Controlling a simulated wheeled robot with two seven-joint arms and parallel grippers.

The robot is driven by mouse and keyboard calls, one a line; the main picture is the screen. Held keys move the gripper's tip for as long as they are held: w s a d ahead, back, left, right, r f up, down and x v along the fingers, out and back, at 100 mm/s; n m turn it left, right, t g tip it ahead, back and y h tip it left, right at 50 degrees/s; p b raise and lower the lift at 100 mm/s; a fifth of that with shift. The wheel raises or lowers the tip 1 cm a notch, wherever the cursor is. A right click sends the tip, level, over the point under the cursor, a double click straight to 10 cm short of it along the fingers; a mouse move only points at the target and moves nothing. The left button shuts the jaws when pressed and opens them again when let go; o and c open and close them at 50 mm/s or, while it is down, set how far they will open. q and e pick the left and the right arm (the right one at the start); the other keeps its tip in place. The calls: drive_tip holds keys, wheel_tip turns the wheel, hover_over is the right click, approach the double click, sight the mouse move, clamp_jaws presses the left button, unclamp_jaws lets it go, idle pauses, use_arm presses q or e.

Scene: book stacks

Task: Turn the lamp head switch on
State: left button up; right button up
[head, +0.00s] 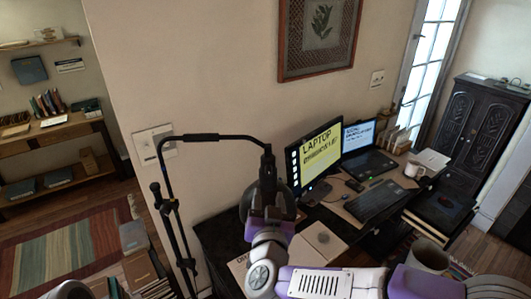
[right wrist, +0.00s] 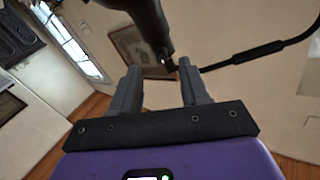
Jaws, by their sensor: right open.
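A black floor lamp (head: 215,136) stands left of the desk, its thin arm bent over to the right. Its dark lamp head (head: 267,160) hangs from the arm's end, just above my right gripper (head: 268,188). In the right wrist view the lamp head (right wrist: 147,18) comes down from the top, and a small narrow piece at its lower end shows near the gap between the fingertips. I cannot tell whether that piece is the switch, or whether it touches a finger. The right gripper (right wrist: 160,70) is open, with nothing clearly held. My left gripper is out of view.
Right of the lamp, a desk holds a monitor (head: 320,152), a laptop (head: 368,163), a keyboard (head: 373,201) and a mug (head: 415,170). A framed picture (head: 319,38) hangs on the wall behind. A striped rug (head: 70,250) and low shelves are at left.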

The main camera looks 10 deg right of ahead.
sight(269, 174)
drive_tip(key=x, duration=0.2)
drive_tip(key=r+p+x, duration=0.1)
drive_tip(key=x, duration=0.4)
drive_tip(key=shift+d+r, duration=0.2)
drive_tip(key=shift+r, duration=0.1)
drive_tip(key=shift+c, duration=0.3)
clamp_jaws()
